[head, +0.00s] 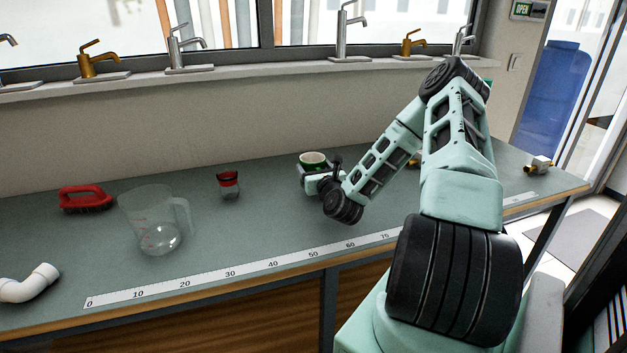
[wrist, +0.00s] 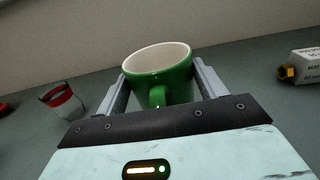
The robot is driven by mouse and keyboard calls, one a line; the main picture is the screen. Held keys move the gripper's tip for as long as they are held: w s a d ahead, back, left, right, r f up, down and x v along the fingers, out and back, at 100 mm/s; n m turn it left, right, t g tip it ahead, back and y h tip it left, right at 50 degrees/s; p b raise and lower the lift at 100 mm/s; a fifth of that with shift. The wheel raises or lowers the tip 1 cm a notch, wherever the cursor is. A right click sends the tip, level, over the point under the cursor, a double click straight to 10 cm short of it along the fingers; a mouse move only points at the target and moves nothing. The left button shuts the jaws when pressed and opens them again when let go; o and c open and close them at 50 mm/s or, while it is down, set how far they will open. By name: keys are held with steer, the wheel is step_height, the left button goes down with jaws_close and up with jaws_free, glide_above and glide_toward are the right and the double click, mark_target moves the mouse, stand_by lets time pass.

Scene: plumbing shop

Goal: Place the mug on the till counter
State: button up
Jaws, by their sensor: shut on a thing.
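The mug (wrist: 160,78) is green outside and white inside. In the wrist view it stands upright between the two fingers of my gripper (wrist: 160,88), with its handle toward the camera. My gripper is shut on it. In the head view the mug's rim (head: 313,159) shows at the end of my arm, over the back part of the grey-green counter (head: 265,225). My gripper (head: 314,175) and wrist hide most of the mug there. I cannot tell whether the mug's base touches the surface. No till is visible.
A small brass-and-white fitting (head: 538,165) is at the right end. A measuring strip (head: 210,280) runs along the front.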

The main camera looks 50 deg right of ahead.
steer(key=shift+f, duration=1.85)
steer(key=shift+f, duration=0.2)
steer(key=o, duration=1.1)
steer(key=shift+o, duration=0.4)
steer(key=shift+r, duration=0.15)
